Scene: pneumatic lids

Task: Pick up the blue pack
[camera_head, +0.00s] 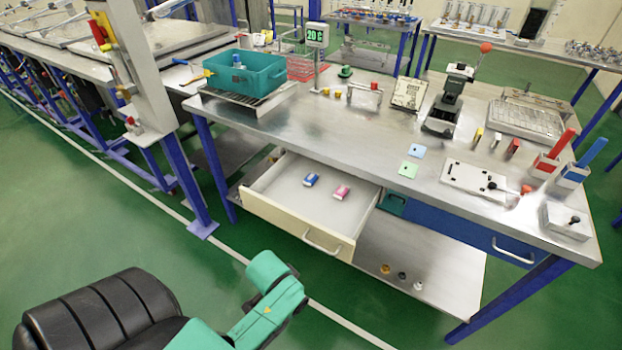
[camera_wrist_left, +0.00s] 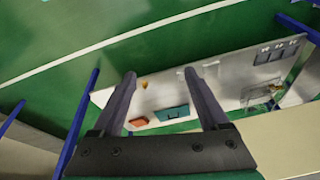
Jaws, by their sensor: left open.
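The blue pack (camera_head: 311,180) is a small blue and white pack lying in the open drawer (camera_head: 278,230) of the workbench. A similar pink pack (camera_head: 341,192) lies to its right, apart from it. My left gripper (camera_wrist_left: 159,73) is open in the left wrist view, with nothing between its two dark fingers. In the head view only green links of an arm show, low in front of the bench and well short of the drawer. The blue pack is not seen in the left wrist view. My right gripper is in neither view.
The metal bench top (camera_head: 335,130) above the drawer carries a teal bin (camera_head: 245,73), a press (camera_head: 447,105) and small parts. A lower shelf (camera_head: 395,262) holds small round pieces. A purple table leg (camera_head: 186,185) stands left of the drawer. The green floor in front is clear.

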